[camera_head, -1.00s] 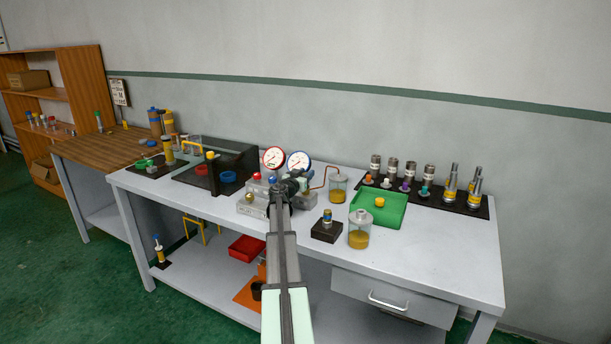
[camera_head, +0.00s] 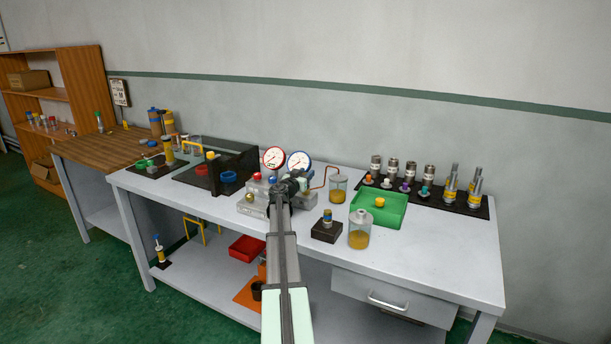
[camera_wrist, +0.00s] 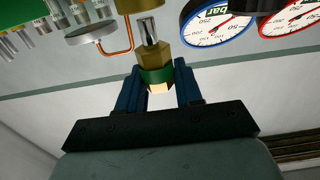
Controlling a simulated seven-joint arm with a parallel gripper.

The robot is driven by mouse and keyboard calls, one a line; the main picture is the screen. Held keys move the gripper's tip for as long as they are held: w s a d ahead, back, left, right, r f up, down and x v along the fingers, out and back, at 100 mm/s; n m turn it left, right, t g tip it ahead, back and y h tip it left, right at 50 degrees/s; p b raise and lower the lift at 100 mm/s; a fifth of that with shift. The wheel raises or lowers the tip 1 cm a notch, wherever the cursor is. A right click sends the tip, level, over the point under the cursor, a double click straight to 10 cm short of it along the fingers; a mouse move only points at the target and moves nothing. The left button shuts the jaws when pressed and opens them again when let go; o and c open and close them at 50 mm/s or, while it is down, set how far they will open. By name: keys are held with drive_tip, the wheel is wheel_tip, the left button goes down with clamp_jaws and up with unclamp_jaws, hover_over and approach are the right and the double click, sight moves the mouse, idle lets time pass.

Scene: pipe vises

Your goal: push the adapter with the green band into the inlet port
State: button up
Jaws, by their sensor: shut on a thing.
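My gripper (camera_wrist: 161,92) is shut on the adapter with the green band (camera_wrist: 154,58) in the wrist view. The adapter has a brass hex body, a green band close to the fingers and a silver end pointing away from them. In the head view my gripper (camera_head: 291,186) is at the grey valve block (camera_head: 252,207), under the two gauges. My arm hides the adapter and part of the block there. I cannot make out the inlet port in either view, nor whether the adapter touches it.
A red-rimmed gauge (camera_head: 273,158) and a blue-rimmed gauge (camera_head: 299,161) stand close behind my gripper. A copper tube runs to a jar (camera_head: 338,188) at right. A green tray (camera_head: 396,211), dark block (camera_head: 326,232) and second jar (camera_head: 359,236) stand further right. The front right tabletop is clear.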

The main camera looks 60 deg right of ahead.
drive_tip(key=shift+s+d+f, duration=0.1)
drive_tip(key=shift+d+f, duration=0.1)
drive_tip(key=shift+d, duration=0.1)
idle(0.7)
drive_tip(key=shift+a+r, duration=0.2)
drive_tip(key=shift+a, duration=0.2)
idle(1.1)
